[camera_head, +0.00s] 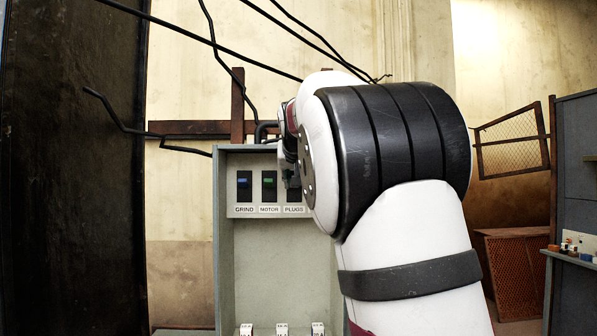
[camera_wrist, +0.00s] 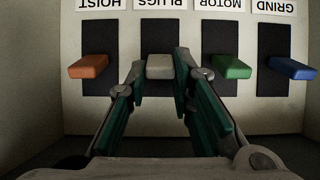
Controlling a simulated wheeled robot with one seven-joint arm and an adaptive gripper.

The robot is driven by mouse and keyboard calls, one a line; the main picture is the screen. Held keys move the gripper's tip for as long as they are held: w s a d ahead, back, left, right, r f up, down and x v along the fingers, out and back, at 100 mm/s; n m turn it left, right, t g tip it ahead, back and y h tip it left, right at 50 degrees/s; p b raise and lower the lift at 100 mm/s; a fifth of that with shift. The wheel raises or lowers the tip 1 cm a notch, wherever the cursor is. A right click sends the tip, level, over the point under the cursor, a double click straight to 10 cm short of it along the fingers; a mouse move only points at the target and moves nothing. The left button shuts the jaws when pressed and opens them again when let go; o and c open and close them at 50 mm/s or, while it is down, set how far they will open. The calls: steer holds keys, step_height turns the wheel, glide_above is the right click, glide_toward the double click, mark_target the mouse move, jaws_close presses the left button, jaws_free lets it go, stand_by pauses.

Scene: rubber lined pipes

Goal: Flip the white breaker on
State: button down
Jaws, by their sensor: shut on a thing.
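The white breaker (camera_wrist: 160,66) is the switch lever in the PLUGS slot, seen in the wrist view. My gripper (camera_wrist: 161,72) is in front of it, with one green-padded finger on each side, shut on the lever. In the head view my arm covers most of the PLUGS slot (camera_head: 292,194), so the white lever is hidden there.
The orange HOIST lever (camera_wrist: 88,67) and green MOTOR lever (camera_wrist: 232,68) flank the white one closely. The blue GRIND lever (camera_wrist: 293,68) is farther right. The grey breaker box (camera_head: 222,270) has side walls and several small white items at its bottom.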

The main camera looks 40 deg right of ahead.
steer(key=shift+r, duration=0.15)
steer(key=c, duration=1.4)
jaws_free()
steer(key=v, duration=1.2)
